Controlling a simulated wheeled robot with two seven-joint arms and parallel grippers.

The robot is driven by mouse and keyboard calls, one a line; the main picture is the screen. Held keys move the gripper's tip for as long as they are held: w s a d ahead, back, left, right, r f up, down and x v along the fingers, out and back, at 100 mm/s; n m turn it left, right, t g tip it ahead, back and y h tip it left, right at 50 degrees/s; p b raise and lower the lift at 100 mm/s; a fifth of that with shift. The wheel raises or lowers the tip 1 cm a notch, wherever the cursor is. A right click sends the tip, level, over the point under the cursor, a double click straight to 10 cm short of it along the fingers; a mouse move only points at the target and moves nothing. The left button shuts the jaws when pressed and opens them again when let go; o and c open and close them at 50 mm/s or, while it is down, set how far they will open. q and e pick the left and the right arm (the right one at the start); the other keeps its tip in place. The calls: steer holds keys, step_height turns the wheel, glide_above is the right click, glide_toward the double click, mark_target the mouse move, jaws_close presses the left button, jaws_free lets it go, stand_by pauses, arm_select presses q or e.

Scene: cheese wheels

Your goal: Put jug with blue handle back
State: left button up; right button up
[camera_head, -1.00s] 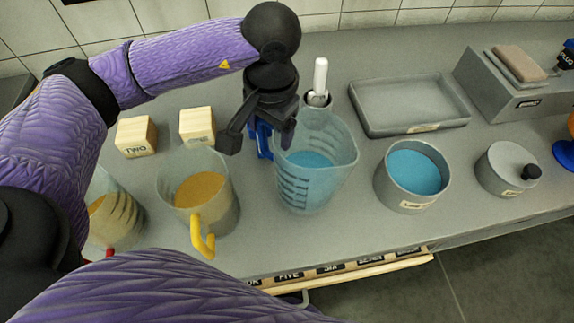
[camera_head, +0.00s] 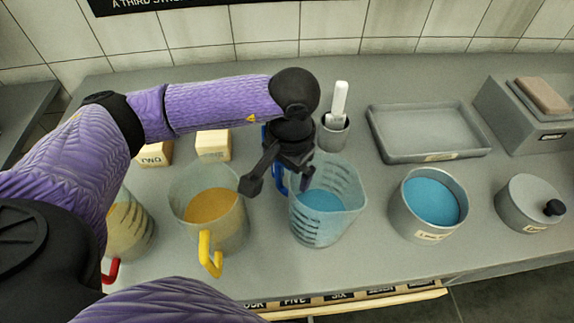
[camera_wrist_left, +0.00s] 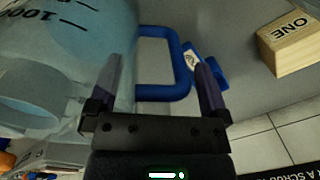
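The jug with the blue handle (camera_head: 325,205) stands upright on the grey counter in the head view, with blue contents in it. Its clear wall (camera_wrist_left: 60,60) fills the left of the left wrist view. My left gripper (camera_head: 278,182) is at its handle side, open. In the wrist view the blue handle (camera_wrist_left: 184,65) lies between the two spread fingers, and I see no clear grip on it. The gripper hides part of the handle in the head view. My right gripper is not in view.
A yellow-handled jug (camera_head: 208,205) and a red-handled jug (camera_head: 130,225) stand left. A blue-filled pot (camera_head: 428,200) and a lidded pot (camera_head: 528,203) stand right. A grey tray (camera_head: 428,130), a cup with a white-handled tool (camera_head: 333,132) and wooden blocks (camera_head: 212,145) are behind.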

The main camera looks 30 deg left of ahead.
arm_select(q)
steer(key=r, duration=0.3)
steer(key=r+p, duration=0.1)
steer(key=r, duration=0.7)
steer(key=shift+d+r+p, duration=0.1)
steer(key=shift+d+p, duration=0.25)
steer(key=shift+r, duration=0.5)
